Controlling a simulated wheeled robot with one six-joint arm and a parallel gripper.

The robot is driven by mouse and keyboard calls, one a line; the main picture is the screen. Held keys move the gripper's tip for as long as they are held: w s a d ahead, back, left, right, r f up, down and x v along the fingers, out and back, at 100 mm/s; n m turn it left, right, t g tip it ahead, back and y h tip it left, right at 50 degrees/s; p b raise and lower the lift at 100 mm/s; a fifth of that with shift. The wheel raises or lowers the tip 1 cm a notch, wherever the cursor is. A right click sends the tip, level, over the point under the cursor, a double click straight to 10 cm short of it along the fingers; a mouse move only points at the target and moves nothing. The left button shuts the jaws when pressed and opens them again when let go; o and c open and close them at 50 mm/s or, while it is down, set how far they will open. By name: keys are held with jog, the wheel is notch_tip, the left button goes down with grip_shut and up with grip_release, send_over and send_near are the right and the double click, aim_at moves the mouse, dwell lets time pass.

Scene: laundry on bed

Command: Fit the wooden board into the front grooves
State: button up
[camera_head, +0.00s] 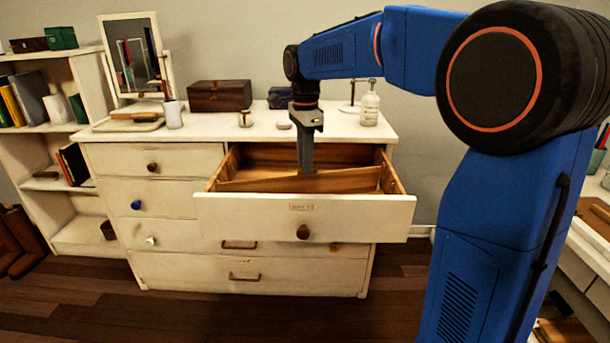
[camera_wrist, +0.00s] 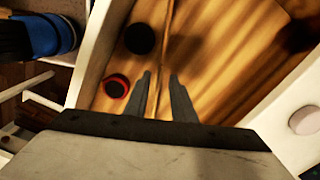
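The wooden board (camera_head: 260,184) stands on edge across the inside of the open top drawer (camera_head: 250,207), a little behind its white front. My gripper (camera_head: 306,170) points straight down over the board's middle. In the wrist view, my gripper's two fingers (camera_wrist: 161,76) are apart, and a thin upright strip that looks like the board's top edge (camera_wrist: 166,35) runs between them. Space shows beside the strip, so I see no clear contact. The grooves are too small or hidden to make out, and I cannot tell whether the board's ends sit in them.
A black round thing (camera_wrist: 140,39) and a red-rimmed dark round thing (camera_wrist: 117,86) show inside the drawer in the wrist view. On the dresser top (camera_head: 345,126) stand a wooden box (camera_head: 219,96), a bottle (camera_head: 370,106) and a pinkish disc (camera_head: 283,125) close to my gripper.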

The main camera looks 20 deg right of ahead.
notch_tip(320, 180, up, 6)
jog(key=shift+f, duration=0.2)
jog(key=s+d+f+n+t, duration=0.1)
jog(key=s+d+n, duration=0.15)
jog(key=s, duration=0.35)
jog(key=s+d+f+n, duration=0.1)
jog(key=s+n, duration=0.2)
jog(key=s, duration=0.2)
jog(key=s+d+f+n+t, duration=0.1)
jog(key=s+f+n, duration=0.15)
jog(key=s, duration=0.35)
jog(key=s+d+f+n+t, duration=0.2)
jog(key=s+f+n, duration=0.7)
jog(key=s, duration=0.7)
notch_tip(320, 180, down, 3)
jog(key=shift+s+d+r+t, duration=0.1)
jog(key=shift+s+d+t, duration=0.15)
jog(key=shift+t, duration=0.15)
jog(key=shift+o, duration=0.6)
